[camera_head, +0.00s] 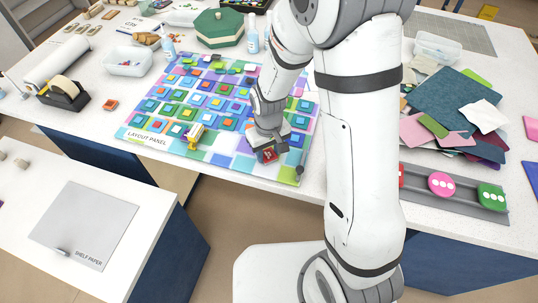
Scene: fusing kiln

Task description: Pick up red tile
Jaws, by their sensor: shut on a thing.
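My gripper (269,148) points down over the front right part of the layout panel (150,137). It is shut on a small red tile (268,156), whose red face shows just below the jaws. The arm and gripper body hide part of the tile and the panel behind it. I cannot tell whether the tile touches the panel or is just above it.
Many coloured tiles cover the panel. A small yellow and white item (195,134) lies left of my gripper. A tape dispenser (64,94) and white tray (129,61) stand at left. A grey rack (463,202) with round and square pieces lies at right.

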